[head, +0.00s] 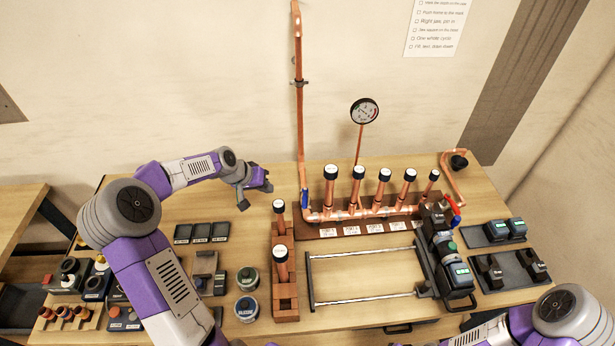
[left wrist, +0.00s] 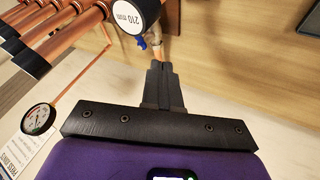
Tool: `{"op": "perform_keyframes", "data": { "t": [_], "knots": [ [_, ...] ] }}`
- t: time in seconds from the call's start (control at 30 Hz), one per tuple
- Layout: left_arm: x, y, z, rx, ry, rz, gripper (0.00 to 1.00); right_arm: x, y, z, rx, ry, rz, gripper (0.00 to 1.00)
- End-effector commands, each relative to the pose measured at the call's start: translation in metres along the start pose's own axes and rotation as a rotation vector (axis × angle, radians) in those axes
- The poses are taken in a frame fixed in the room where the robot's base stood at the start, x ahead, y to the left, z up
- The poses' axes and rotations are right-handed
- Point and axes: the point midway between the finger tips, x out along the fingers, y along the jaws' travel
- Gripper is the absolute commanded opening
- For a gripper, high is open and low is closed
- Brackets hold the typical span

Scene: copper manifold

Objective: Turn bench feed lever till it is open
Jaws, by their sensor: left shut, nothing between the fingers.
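A blue lever (head: 305,198) sits at the foot of the tall copper pipe (head: 299,110), at the left end of the copper manifold (head: 370,211). The blue lever also shows in the left wrist view (left wrist: 141,42), just beyond my fingertips. A red lever (head: 454,204) sits at the manifold's right end. I cannot read which one is labelled bench feed. My left gripper (head: 267,187) is shut and empty, left of the blue lever and apart from it in the head view. Its shut fingers also show in the left wrist view (left wrist: 160,65). My right gripper is out of view.
Several black-capped copper stubs (head: 357,188) stand along the manifold. A pressure gauge (head: 365,111) stands behind it. A brick-coloured stand (head: 285,300) with capped pipes is in front of the left gripper. Small black trays (head: 202,232) and tins (head: 247,308) lie to the left.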

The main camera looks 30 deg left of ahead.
Motion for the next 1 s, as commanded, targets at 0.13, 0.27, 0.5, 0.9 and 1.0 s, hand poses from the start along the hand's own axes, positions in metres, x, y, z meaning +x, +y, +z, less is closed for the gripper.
{"op": "perform_keyframes", "data": {
  "t": [0.13, 0.27, 0.5, 0.9, 1.0],
  "knots": [
    [0.007, 0.0, 0.001, -0.002, -0.003, 0.002, 0.0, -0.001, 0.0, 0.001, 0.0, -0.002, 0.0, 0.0],
    [0.025, 0.001, 0.001, -0.001, -0.005, 0.004, 0.0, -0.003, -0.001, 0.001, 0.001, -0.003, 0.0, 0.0],
    [0.076, 0.002, 0.001, -0.001, -0.004, 0.004, 0.0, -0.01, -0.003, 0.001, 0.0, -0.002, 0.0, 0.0],
    [0.12, 0.029, 0.003, 0.001, -0.001, 0.001, 0.0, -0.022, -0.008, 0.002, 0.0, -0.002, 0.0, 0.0],
    [0.123, 0.032, 0.003, 0.001, -0.002, 0.0, 0.0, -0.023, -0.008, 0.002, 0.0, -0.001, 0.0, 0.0]
  ]
}}
